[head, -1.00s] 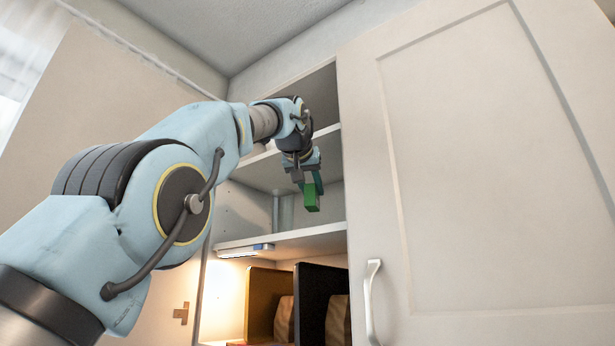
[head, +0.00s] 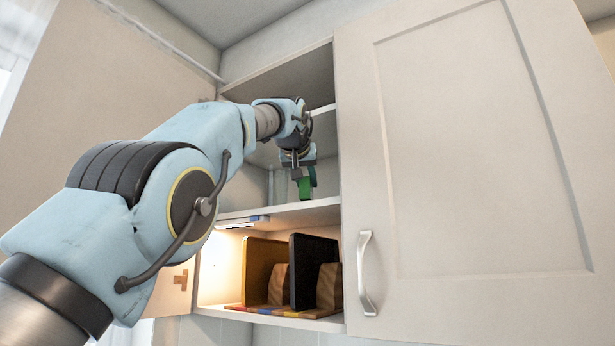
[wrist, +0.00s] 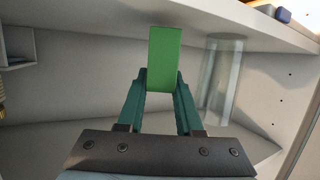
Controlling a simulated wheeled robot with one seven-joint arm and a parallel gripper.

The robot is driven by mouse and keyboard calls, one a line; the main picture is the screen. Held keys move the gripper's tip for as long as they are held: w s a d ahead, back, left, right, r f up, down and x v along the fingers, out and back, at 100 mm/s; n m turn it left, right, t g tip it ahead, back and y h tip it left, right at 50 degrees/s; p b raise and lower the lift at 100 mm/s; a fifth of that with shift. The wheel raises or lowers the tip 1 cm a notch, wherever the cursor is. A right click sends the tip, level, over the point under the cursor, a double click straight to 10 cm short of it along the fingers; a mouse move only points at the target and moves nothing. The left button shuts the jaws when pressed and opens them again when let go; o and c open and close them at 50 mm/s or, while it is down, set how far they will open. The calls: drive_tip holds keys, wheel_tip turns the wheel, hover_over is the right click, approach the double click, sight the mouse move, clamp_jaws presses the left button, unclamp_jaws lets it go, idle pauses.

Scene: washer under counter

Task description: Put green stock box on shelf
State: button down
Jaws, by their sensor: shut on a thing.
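The green stock box (head: 305,188) is a small upright green block held below my gripper (head: 302,173), inside the open wall cabinet. In the wrist view the green box (wrist: 164,58) sits between the two teal fingers of my gripper (wrist: 163,82), which is shut on it. The middle shelf (head: 290,216) lies below the box in the head view, and the box's lower end is close above its front edge. I cannot tell whether they touch. In the wrist view the shelf (wrist: 120,18) runs along the top.
A clear glass cylinder (wrist: 222,75) stands beside the box on the shelf. A closed cabinet door (head: 470,150) is at right.

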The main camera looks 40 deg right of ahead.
drive_tip(key=shift+f+b, duration=0.6)
drive_tip(key=shift+f, duration=0.05)
drive_tip(key=c, duration=0.5)
unclamp_jaws()
drive_tip(key=b+v, duration=0.3)
drive_tip(key=v, duration=0.8)
drive_tip(key=shift+b, duration=0.35)
drive_tip(key=shift+r, duration=0.1)
